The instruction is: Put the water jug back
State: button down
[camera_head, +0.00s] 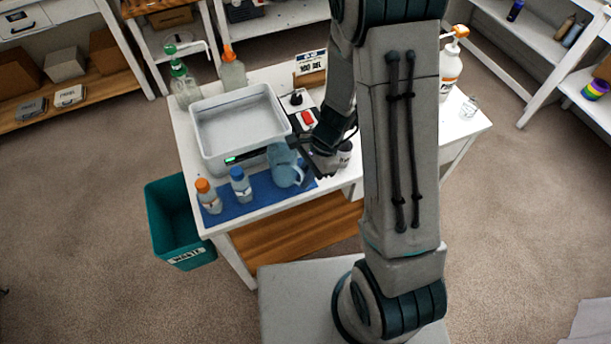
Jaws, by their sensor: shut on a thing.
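The light blue, see-through water jug (285,169) is at the right part of the blue mat (262,192) on the white table. My gripper (318,167) is at the jug's right side and is shut on it. My fingers and wrist hide part of that side, so the exact grip is hard to see. I cannot tell whether the jug rests on the mat or hangs just above it.
An orange-capped bottle (208,196) and a blue-capped bottle (241,184) stand left on the mat. A white tub (205,140) sits on a scale behind. A small dark-and-white container (345,155) stands right of my gripper. A green waste bin (172,225) stands left of the table.

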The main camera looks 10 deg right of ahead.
jog(key=shift+f, duration=0.2)
jog(key=shift+f, duration=0.15)
jog(key=c, duration=1.5)
grip_release()
